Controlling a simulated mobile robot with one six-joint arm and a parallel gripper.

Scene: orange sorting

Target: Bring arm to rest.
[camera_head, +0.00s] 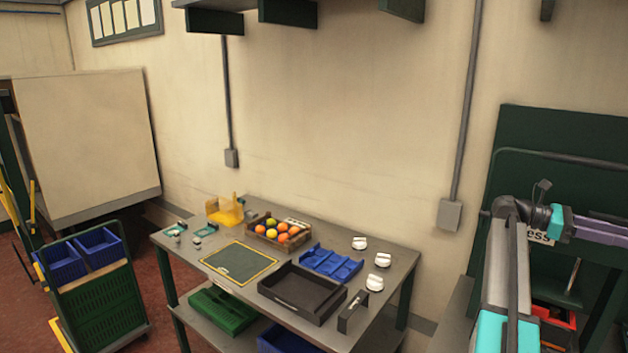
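My arm (497,265) rises at the right of the head view, grey with teal joint covers, and bends at the top towards the right. Beyond the teal joint, a purple part that looks like my gripper (604,231) points right and runs to the picture's edge. Its fingertips cannot be made out, so I cannot tell whether it is open or shut. No held thing shows. The arm's end is to the right of the table (225,284), clear of the things on it.
On the table are a wooden crate (257,232) of oranges and other fruit, a black tray (322,313), a blue tray (331,262), a yellow-edged mat (238,262) and white round things (375,283). A dark green rack (560,130) stands behind my arm. A cart (98,300) stands left.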

